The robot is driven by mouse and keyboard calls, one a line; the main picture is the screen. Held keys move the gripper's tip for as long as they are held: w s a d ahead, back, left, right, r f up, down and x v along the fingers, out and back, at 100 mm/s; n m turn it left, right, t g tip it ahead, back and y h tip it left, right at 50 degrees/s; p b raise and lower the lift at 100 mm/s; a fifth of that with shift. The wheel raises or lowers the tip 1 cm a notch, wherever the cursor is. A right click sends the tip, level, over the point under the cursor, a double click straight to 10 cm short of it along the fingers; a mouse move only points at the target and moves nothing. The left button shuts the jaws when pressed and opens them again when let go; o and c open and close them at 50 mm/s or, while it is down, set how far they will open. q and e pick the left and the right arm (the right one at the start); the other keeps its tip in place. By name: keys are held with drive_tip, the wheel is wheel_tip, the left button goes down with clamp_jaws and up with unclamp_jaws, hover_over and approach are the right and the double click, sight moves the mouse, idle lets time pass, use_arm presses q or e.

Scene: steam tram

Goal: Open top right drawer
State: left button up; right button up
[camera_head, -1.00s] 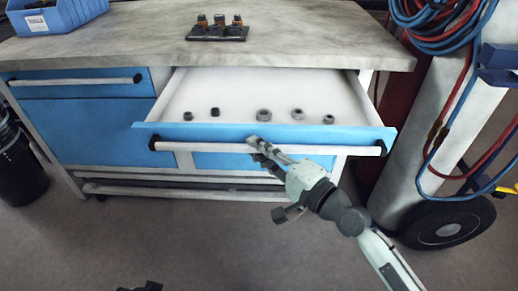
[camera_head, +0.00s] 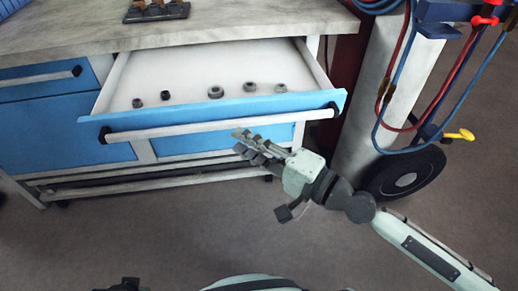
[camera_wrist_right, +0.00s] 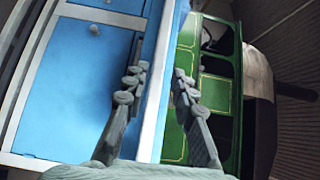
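The top right drawer (camera_head: 215,108) of the blue workbench is pulled well out in the head view. Its pale interior shows several small dark nuts or rings. Its white handle bar (camera_head: 220,124) runs across the blue front. My right gripper (camera_head: 240,141) is just below and in front of the handle bar, with its fingers apart and nothing held; it looks clear of the bar. In the right wrist view both fingers (camera_wrist_right: 158,84) are spread, with a pale strip and blue panels behind them. A dark piece at the bottom left (camera_head: 125,285) may be my left gripper; its fingers cannot be made out.
The worktop (camera_head: 230,28) holds a dark tray with fittings (camera_head: 156,11). A shut blue drawer (camera_head: 40,82) lies to the left. A wheeled cart (camera_head: 405,178) with red and blue hoses stands close on the right. The floor in front is clear.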

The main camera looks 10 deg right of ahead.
drive_tip(key=shift+v, duration=1.7)
